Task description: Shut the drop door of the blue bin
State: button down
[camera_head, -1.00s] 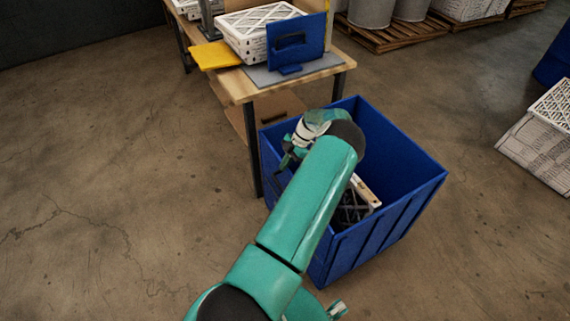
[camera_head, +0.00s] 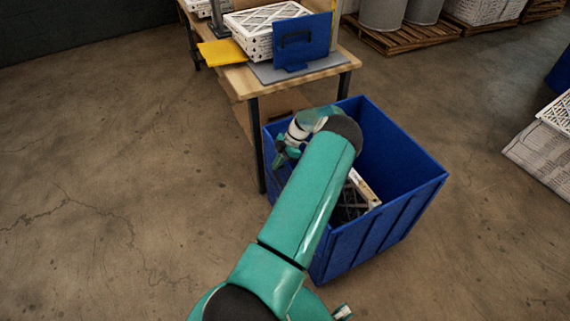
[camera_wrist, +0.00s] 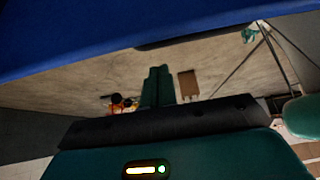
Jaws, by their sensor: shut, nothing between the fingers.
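The blue bin (camera_head: 395,225) stands on the floor right of centre in the head view, open at the top. Its left side is largely hidden behind my arm, so I cannot tell for certain how the drop door stands. A white-framed filter with dark mesh (camera_head: 358,196) lies inside the bin. My gripper (camera_head: 281,158) is at the bin's left side, close to the wall's top edge; contact cannot be made out. In the wrist view its teal fingers (camera_wrist: 158,86) are together and empty. A blue panel (camera_wrist: 120,30) fills the top of that view.
A wooden table (camera_head: 245,85) stands behind and left of the bin, its leg close to the bin. It carries boxed white filters (camera_head: 262,30), a blue upright plate (camera_head: 302,42) and a yellow sheet (camera_head: 220,52). The floor at left is clear.

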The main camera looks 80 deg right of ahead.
jog(key=v, duration=1)
jog(key=shift+d+f, duration=0.25)
jog(key=shift+s, duration=0.15)
